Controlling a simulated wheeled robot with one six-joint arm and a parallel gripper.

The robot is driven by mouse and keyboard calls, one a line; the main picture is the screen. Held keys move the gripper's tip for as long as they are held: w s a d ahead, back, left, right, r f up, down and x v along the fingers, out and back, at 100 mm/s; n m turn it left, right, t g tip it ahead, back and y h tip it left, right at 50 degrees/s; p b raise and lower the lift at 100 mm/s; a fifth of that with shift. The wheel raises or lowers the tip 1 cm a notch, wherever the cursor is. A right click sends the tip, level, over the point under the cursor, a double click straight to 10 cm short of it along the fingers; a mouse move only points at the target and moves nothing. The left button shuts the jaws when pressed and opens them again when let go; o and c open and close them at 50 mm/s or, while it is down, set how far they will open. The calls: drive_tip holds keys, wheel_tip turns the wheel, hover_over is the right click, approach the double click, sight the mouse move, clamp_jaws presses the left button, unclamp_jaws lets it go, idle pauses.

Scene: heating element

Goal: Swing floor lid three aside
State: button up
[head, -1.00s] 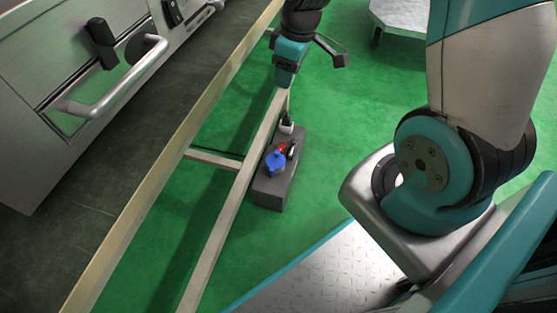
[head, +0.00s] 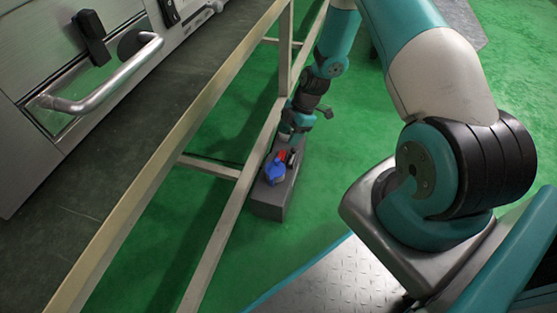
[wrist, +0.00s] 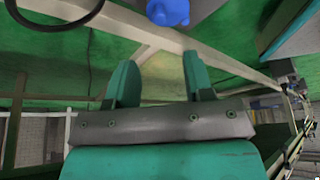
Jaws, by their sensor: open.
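A dark grey box (head: 268,207) stands on the green floor beside the wooden rail, with a blue part (head: 274,172) and a small red part (head: 281,156) on top. I cannot tell which thing is floor lid three. My gripper (head: 297,138) is low over the far end of the box; the arm hides that end. In the wrist view my gripper (wrist: 159,78) has its two teal fingers spread apart with nothing held between them. A blue part (wrist: 168,12) shows at the top edge there, beyond the fingers. Whether the gripper touches the box is unclear.
A pale rail frame (head: 215,245) runs along the left of the box, with a crossbar and a post. A steel cabinet with a bar handle (head: 105,90) stands at the left. Green floor (head: 365,150) is open to the right of the box.

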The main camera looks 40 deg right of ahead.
sight(277, 160)
drive_tip(key=b+x, duration=0.4)
drive_tip(key=x, duration=0.6)
drive_tip(key=shift+f, duration=0.1)
drive_tip(key=shift+c, duration=0.3)
clamp_jaws()
